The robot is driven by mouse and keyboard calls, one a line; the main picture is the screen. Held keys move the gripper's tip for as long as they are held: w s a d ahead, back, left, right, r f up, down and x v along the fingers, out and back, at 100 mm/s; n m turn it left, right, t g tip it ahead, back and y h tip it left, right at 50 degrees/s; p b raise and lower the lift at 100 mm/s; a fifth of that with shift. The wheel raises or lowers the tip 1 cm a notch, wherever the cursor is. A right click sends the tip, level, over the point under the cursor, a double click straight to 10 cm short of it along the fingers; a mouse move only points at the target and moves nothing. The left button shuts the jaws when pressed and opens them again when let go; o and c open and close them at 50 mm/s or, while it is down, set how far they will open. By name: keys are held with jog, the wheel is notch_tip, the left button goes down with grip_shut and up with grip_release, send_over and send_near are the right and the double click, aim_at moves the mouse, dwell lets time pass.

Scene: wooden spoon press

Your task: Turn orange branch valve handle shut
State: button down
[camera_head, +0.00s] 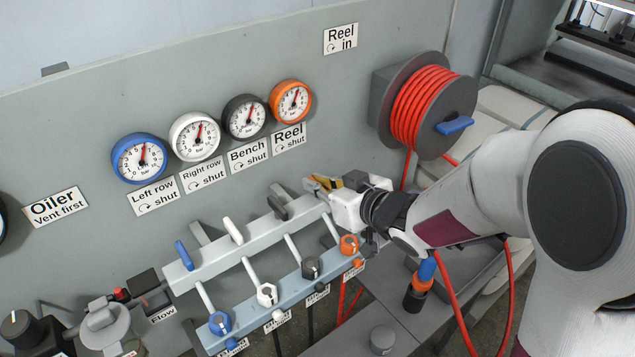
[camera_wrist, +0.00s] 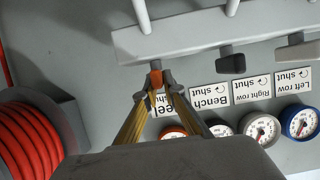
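The orange branch valve handle (camera_wrist: 155,79) shows in the wrist view at the pipe rail, above the upside-down Reel sign (camera_wrist: 168,103). My gripper (camera_wrist: 155,88) has its narrowed yellow fingers on either side of the handle, with little or no gap visible. In the head view my gripper (camera_head: 318,184) reaches the right end of the upper rail (camera_head: 250,237) and hides this handle. The blue handle (camera_head: 184,255), white handle (camera_head: 233,230) and dark handle (camera_head: 278,208) sit along the same rail to the left.
The orange-rimmed gauge (camera_head: 291,101) is above the Reel shut sign (camera_head: 289,138). A lower rail bears several knobs, including an orange knob (camera_head: 349,244). A red hose reel (camera_head: 423,105) is on the wall to the right, its hose hanging near my arm.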

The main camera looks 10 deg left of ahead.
jog(key=shift+m+t+h, duration=0.9)
jog(key=shift+m+h, duration=0.75)
jog(key=shift+h, duration=0.05)
jog(key=shift+m+t+h, duration=0.9)
jog(key=shift+m+h, duration=0.75)
jog(key=shift+h, duration=0.05)
jog(key=shift+m+h, duration=2)
jog(key=shift+h, duration=0.2)
jog(key=shift+m+h, duration=1.1)
jog(key=shift+h, duration=0.3)
jog(key=shift+m+g+h, duration=0.3)
jog(key=shift+m+h, duration=0.1)
jog(key=shift+h, duration=0.1)
jog(key=c, duration=2.1)
grip_release()
jog(key=shift+c, duration=0.2)
jog(key=shift+s+r, duration=0.1)
jog(key=v, duration=1.1)
jog(key=shift+s+a+r, duration=0.2)
jog(key=shift+s+r, duration=0.05)
jog(key=shift+s, duration=0.05)
